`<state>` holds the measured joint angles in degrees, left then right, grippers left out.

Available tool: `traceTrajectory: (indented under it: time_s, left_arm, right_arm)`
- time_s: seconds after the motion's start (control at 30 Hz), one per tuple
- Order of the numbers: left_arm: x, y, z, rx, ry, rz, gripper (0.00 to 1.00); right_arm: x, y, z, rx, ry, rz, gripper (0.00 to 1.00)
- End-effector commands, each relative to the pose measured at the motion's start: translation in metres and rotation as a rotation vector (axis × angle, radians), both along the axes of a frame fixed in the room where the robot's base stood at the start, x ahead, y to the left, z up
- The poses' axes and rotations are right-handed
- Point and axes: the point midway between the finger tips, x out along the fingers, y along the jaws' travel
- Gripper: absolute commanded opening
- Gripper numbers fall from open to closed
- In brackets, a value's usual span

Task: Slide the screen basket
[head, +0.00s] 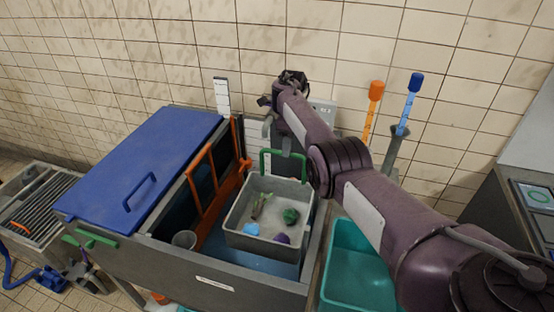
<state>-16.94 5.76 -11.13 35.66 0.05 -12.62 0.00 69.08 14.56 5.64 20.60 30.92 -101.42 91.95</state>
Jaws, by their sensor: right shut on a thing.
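The screen basket (236,238) is a grey open box with a green handle (264,164) at its back. It sits inside the grey tank (215,284), towards the right end. In it lie a green lump (291,216), a light blue piece (251,229), a purple piece (282,238) and a twig-like green piece (257,207). My right arm comes in from the right and reaches over the tank's back right. My right gripper (287,148) is shut at the basket's green handle; its fingers are small and partly hidden by my arm. My left gripper is not in view.
A blue lid (150,155) covers the tank's left part. A teal bin (352,270) is at right. Orange-topped (376,90) and blue-topped (415,83) tools stand behind my arm.

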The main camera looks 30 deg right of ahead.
Motion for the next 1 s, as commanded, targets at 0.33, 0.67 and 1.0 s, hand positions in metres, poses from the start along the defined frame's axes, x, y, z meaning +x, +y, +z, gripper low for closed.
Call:
traceTrajectory:
  time_s: [0.33, 0.67, 1.0]
  left_arm:
    - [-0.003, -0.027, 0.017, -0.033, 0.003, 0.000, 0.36]
    - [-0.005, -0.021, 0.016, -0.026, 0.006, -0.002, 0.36]
    - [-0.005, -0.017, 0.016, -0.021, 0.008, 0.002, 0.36]
  right_arm:
    - [0.001, -0.006, 0.028, 0.002, -0.003, 0.002, 0.00]
    - [0.001, -0.007, 0.028, 0.002, -0.003, 0.002, 0.00]
    - [0.001, -0.006, 0.027, 0.001, -0.001, 0.003, 0.36]
